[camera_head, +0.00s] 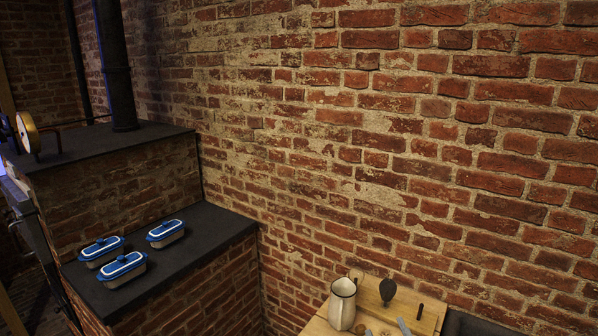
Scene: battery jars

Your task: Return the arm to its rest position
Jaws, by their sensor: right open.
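I cannot make out either of my grippers or arms in the head view. Three small oblong containers with blue lids and pale rims stand on the dark ledge (205,240) at the left. One container (101,250) is at the left, one (165,233) is at the back right, and one (123,268) is nearest the front. They stand upright, close together, with their lids on.
A raised brick block with a dark top (95,145) carries a black pipe (115,65). A pale jug (342,304) and a dark rounded utensil (388,290) are at a wooden surface (368,291), bottom right. A brick wall (400,150) fills the background.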

